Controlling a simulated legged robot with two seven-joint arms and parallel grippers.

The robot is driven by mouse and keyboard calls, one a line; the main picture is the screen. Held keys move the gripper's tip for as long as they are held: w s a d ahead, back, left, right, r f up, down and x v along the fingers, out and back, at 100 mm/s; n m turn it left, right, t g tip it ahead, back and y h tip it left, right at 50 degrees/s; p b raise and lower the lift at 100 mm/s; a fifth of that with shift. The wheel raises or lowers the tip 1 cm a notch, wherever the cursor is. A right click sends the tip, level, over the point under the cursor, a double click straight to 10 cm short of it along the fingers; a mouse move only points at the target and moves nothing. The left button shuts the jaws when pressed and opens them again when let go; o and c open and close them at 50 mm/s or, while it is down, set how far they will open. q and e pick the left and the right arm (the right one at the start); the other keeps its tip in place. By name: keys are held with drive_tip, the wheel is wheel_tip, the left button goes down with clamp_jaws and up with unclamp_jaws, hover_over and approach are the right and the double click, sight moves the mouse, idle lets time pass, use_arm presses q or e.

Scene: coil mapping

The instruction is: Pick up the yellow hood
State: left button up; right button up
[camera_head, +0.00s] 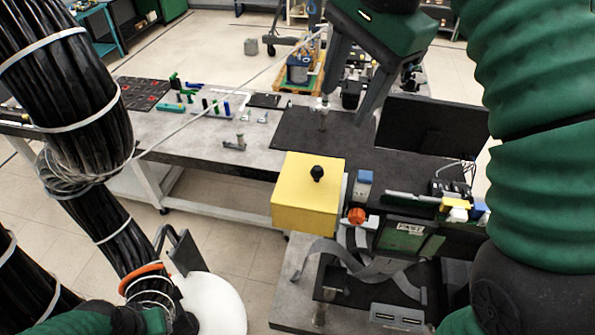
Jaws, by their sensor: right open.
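The yellow hood (296,198) is a box-like cover with a black knob (317,173) on top. It sits upright at the near end of the bench, left of a dark device. My right gripper (345,106) is at the top centre, with a green body and two dark fingers pointing down. Its fingers are apart with nothing held between them. It is above and beyond the hood in the picture, not touching it. My left arm comes in from the left, but I cannot make out its gripper.
An orange knob (356,215), a blue-topped block (363,183) and grey ribbon straps (358,262) are close to the hood's right. A black panel (433,128) stands behind. Small fittings lie on the grey bench (185,140). A white round disc (215,305) is at lower left.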

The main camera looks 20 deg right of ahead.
drive_tip(key=d+f+m+y+b, duration=0.1)
drive_tip(key=d+f+m+y, duration=0.15)
drive_tip(key=d+m, duration=0.4)
drive_tip(key=m+b, duration=0.4)
drive_tip(key=b, duration=0.3)
approach(322, 167)
drive_tip(key=a+f, duration=0.2)
drive_tip(key=a, duration=0.1)
drive_tip(key=shift+n+y, duration=0.25)
drive_tip(key=shift+y, duration=0.1)
drive_tip(key=f, duration=0.2)
drive_tip(key=w+d+f, duration=0.1)
drive_tip(key=f, duration=0.1)
drive_tip(key=w+d+f, duration=0.1)
drive_tip(key=f, duration=0.1)
drive_tip(key=shift+w, duration=0.15)
drive_tip(key=shift+a+f, duration=0.2)
drive_tip(key=shift+a+r, duration=0.1)
drive_tip(key=shift+a, duration=1.2)
drive_tip(key=c, duration=0.4)
drive_tip(key=shift+a, duration=0.1)
drive_tip(key=shift+c, duration=2.4)
drive_tip(key=shift+d, duration=0.45)
clamp_jaws()
drive_tip(key=shift+d, duration=0.55)
use_arm(q)
wheel_tip(322, 167, down, 9)
drive_tip(key=d, duration=0.2)
drive_tip(key=shift+w, duration=0.25)
